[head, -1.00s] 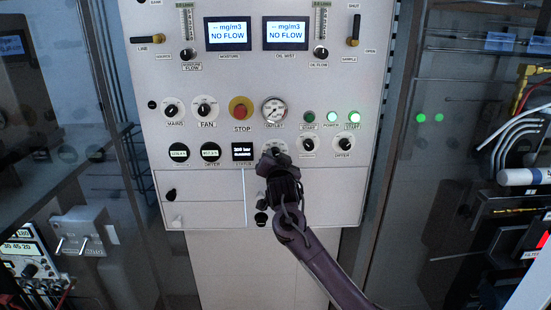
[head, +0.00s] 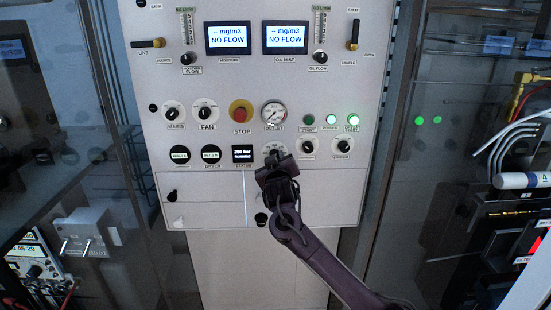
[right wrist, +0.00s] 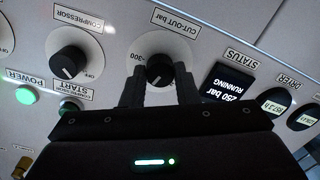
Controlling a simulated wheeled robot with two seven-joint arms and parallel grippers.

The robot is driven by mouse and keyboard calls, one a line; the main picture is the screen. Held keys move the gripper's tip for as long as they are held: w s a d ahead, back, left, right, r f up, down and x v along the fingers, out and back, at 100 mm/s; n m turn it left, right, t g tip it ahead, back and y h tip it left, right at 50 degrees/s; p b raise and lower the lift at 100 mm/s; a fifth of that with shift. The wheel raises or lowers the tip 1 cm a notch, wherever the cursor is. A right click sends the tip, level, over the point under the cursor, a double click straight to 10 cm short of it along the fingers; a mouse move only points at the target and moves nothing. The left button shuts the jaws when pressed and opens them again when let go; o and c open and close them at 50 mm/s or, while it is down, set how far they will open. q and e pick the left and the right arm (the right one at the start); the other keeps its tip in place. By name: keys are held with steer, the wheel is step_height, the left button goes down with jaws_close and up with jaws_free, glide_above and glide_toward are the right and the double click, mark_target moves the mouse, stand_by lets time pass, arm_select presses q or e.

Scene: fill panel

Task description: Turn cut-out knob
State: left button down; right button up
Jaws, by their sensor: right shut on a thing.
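The cut-out knob (right wrist: 160,70) is a black round knob on a pale dial plate under a "CUT-OUT bar" label. In the right wrist view it sits between the two dark fingers of my right gripper (right wrist: 159,88), which is shut on it. A "300" mark shows beside the knob, and a white pointer line shows on its face. In the head view my right gripper (head: 275,160) reaches up to the panel and hides most of the knob. My left gripper is not in view.
The status display (right wrist: 231,85) reads 250 bar, running. The red stop button (head: 240,111) and outlet gauge (head: 274,114) sit above my gripper in the head view.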

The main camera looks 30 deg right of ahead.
steer(key=shift+n+p, duration=0.4)
steer(key=shift+n, duration=1.2)
steer(key=shift+h, duration=0.3)
steer(key=o, duration=1)
steer(key=shift+c, duration=0.2)
steer(key=b+v, duration=0.3)
steer(key=v, duration=0.4)
steer(key=shift+s+a, duration=0.15)
steer(key=shift+s, duration=0.15)
steer(key=shift+r, duration=0.1)
